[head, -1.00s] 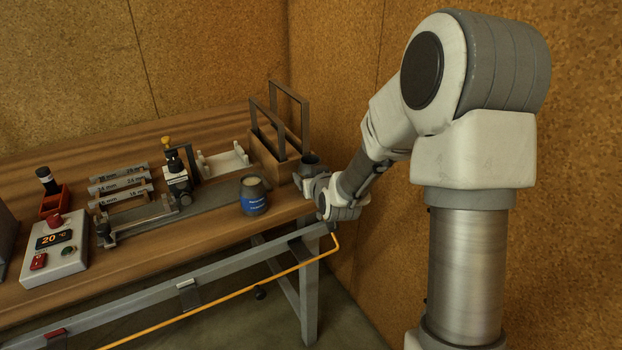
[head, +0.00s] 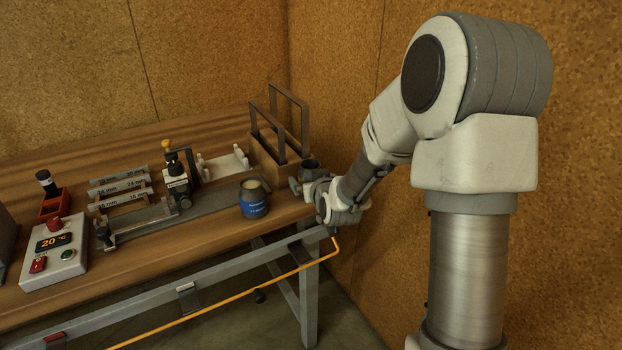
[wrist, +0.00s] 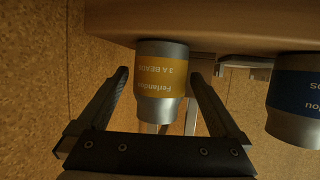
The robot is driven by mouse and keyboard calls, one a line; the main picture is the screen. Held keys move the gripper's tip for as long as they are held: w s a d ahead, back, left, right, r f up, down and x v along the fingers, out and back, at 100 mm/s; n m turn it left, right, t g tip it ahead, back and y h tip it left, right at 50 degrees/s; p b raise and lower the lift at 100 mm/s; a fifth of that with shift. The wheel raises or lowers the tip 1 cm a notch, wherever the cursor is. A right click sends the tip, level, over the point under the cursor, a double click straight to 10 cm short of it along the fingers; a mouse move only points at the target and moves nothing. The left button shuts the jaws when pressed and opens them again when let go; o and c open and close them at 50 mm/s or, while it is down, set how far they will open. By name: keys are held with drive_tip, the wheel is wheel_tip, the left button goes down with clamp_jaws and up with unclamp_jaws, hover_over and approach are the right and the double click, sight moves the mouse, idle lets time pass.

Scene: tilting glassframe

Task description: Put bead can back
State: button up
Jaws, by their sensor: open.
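A grey can with a yellow label reading "3 A BEADS" (wrist: 162,82) stands on the bench and appears upside down in the wrist view. In the head view this can (head: 309,167) shows only in part, at the bench's right end, its label hidden. My gripper (wrist: 160,76) is open, with one finger on each side of the yellow-labelled can; I cannot tell whether either finger touches it. In the head view my gripper (head: 299,187) is at the right bench edge. A can with a blue label (head: 254,199) stands to the left; it also shows in the wrist view (wrist: 298,98).
A wooden holder with upright metal frames (head: 265,152) stands just behind the yellow-labelled can. A white cradle (head: 224,163), a clamp fixture (head: 177,182) and a control box reading 20 °C (head: 55,250) lie further left. A cork wall (head: 345,90) is close on the right.

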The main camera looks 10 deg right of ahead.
drive_tip(key=s+r+g, duration=0.2)
drive_tip(key=s+r, duration=0.2)
drive_tip(key=s, duration=0.7)
drive_tip(key=s+r+g+p, duration=0.1)
drive_tip(key=s+r+g, duration=0.2)
drive_tip(key=s, duration=0.9)
drive_tip(key=s+r+g, duration=0.2)
drive_tip(key=s+r, duration=0.4)
drive_tip(key=s, duration=0.6)
drive_tip(key=shift+s+r+m+g+h, duration=0.15)
drive_tip(key=shift+r+m+g+h, duration=0.15)
drive_tip(key=shift+g+h, duration=0.1)
